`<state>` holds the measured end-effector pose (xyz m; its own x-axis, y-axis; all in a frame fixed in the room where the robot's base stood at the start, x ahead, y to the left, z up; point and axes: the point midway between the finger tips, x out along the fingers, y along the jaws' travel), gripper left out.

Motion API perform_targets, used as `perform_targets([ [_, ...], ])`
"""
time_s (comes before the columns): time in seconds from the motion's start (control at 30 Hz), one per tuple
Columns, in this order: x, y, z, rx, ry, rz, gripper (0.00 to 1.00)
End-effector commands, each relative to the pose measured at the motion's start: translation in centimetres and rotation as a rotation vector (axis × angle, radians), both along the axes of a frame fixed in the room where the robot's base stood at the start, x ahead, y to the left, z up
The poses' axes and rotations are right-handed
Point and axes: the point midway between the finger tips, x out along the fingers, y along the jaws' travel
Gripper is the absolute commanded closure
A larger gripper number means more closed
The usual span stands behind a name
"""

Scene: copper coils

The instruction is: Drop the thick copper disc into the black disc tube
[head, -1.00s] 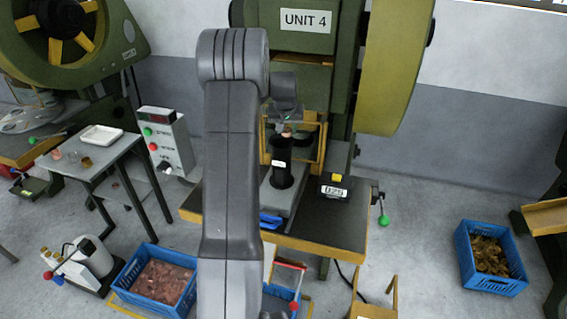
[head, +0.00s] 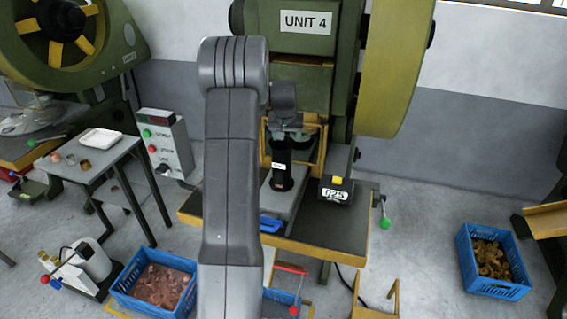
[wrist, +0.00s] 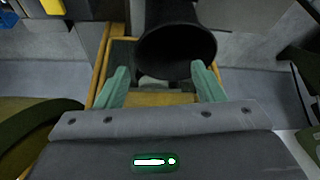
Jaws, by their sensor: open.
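The black disc tube (head: 281,172) stands upright on the press bed below the UNIT 4 sign, with a small white label on its side. My gripper (head: 287,132) is over the tube's top in the head view. In the wrist view, its two green fingers (wrist: 160,70) are apart with nothing between them, and the tube's wide dark mouth (wrist: 178,45) lies just beyond the fingertips. The thick copper disc is not seen at the gripper. The tube's inside is too dark to show whether the disc is there.
A yellow guard frame (head: 323,150) surrounds the tube area. A black box marked 025 (head: 336,191) sits to the right. A side table (head: 101,163) at left holds a white tray and small copper-coloured pieces. Blue crates stand on the floor.

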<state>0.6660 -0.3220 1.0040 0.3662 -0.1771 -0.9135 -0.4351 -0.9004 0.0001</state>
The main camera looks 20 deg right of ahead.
Motion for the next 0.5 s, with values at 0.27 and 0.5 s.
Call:
perform_targets([
  [0.27, -1.5, 0.7, 3.8, -0.003, -0.005, 0.000, 0.38],
  [0.5, -3.4, 1.7, 8.7, -0.002, -0.005, 0.000, 0.38],
])
